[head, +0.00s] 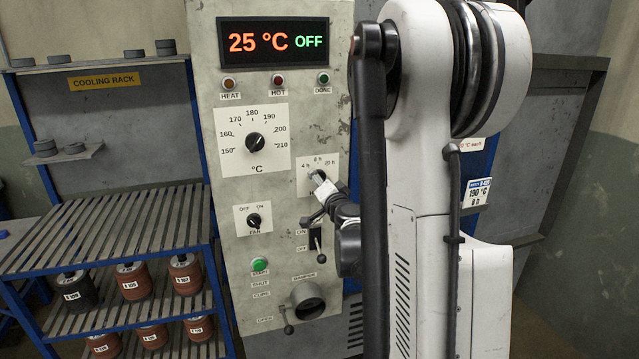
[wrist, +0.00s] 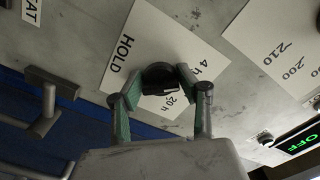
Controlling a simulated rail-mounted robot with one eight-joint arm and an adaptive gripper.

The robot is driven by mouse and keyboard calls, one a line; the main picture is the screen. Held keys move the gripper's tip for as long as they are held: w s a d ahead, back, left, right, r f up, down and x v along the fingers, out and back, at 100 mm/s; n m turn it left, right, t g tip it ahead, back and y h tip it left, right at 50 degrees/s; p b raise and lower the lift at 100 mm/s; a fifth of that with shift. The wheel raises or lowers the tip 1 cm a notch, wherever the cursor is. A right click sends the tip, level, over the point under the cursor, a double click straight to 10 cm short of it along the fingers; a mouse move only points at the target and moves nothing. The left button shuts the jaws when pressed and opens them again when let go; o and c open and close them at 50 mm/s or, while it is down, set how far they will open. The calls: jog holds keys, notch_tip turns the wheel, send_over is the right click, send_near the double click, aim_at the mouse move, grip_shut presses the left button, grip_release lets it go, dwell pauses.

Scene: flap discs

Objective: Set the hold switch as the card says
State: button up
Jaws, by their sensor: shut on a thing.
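I cannot tell which mark the knob points to. The card (head: 478,192) at the right reads 190 °C and 8 h; its top line is too small to read.
The panel's display (head: 272,42) reads 25 °C OFF. A temperature dial (head: 254,142), a fan knob (head: 253,220), an on/off lever (head: 318,243), a green button (head: 259,264) and a damper outlet (head: 307,299) surround the switch. A cooling rack (head: 105,225) stands at left.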

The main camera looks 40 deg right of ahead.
jog(key=m+b, duration=0.3)
jog(key=shift+m, duration=0.4)
jog(key=shift+r+m+b, duration=0.1)
jog(key=shift+m+b, duration=0.9)
jog(key=shift+m, duration=0.9)
jog(key=o, duration=1.1)
jog(key=shift+o, duration=0.2)
jog(key=v, duration=1.2)
jog(key=shift+a, duration=0.15)
